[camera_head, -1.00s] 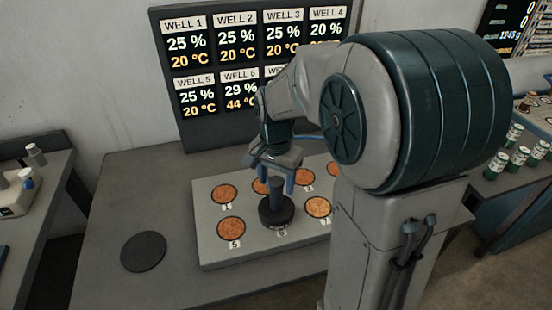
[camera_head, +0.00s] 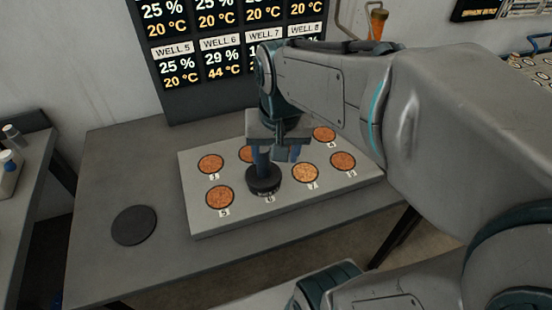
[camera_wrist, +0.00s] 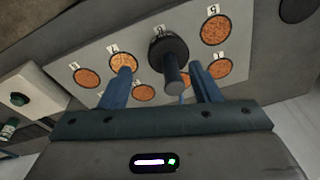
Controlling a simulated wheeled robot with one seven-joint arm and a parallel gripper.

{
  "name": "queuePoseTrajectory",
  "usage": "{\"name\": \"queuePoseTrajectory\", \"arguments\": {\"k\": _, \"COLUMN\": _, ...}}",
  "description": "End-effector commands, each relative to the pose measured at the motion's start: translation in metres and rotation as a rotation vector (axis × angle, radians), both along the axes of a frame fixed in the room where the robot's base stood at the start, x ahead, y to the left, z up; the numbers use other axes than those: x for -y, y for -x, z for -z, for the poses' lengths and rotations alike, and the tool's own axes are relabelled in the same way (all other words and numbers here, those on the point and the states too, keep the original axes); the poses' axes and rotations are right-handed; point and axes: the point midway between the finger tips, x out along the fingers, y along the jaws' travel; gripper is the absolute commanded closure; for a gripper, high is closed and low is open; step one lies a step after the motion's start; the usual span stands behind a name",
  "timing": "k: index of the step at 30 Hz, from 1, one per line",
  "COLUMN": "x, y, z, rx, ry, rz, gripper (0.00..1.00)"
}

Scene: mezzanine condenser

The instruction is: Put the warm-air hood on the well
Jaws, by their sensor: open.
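The warm-air hood (camera_head: 263,181) is a black round disc with an upright handle. It sits over the well marked 6 on the grey well block (camera_head: 210,233). In the head view a finger hides much of the handle. My gripper (camera_head: 278,157) is open above the block, close to the hood. In the wrist view the hood's base (camera_wrist: 166,47) and handle (camera_wrist: 173,76) show between the two spread fingers of my gripper (camera_wrist: 161,70), with gaps on both sides. Other wells show orange granular contents, such as well 5 (camera_head: 219,197) and well 7 (camera_head: 305,173).
A flat dark round pad (camera_head: 134,225) lies on the grey table (camera_head: 95,255), left of the block, with clear space around it. The readout board (camera_head: 222,65) stands behind and shows well 6 at 29 % and 44 °C. A side bench (camera_head: 22,205) is at the left.

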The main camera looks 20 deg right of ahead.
Motion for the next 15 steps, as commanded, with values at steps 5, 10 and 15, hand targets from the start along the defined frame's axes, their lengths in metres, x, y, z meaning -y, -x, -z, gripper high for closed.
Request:
{"name": "queuePoseTrajectory", "arguments": {"k": 5, "x": 0.0, "y": 0.037, "z": 0.02, "rx": 0.068, "ry": 0.044, "rz": -0.194, "gripper": 0.43}}
{"name": "queuePoseTrajectory", "arguments": {"k": 10, "x": 0.0, "y": 0.048, "z": 0.028, "rx": 0.093, "ry": 0.066, "rz": -0.269, "gripper": 0.43}}
{"name": "queuePoseTrajectory", "arguments": {"k": 15, "x": 0.0, "y": 0.049, "z": 0.029, "rx": 0.093, "ry": 0.068, "rz": -0.276, "gripper": 0.43}}
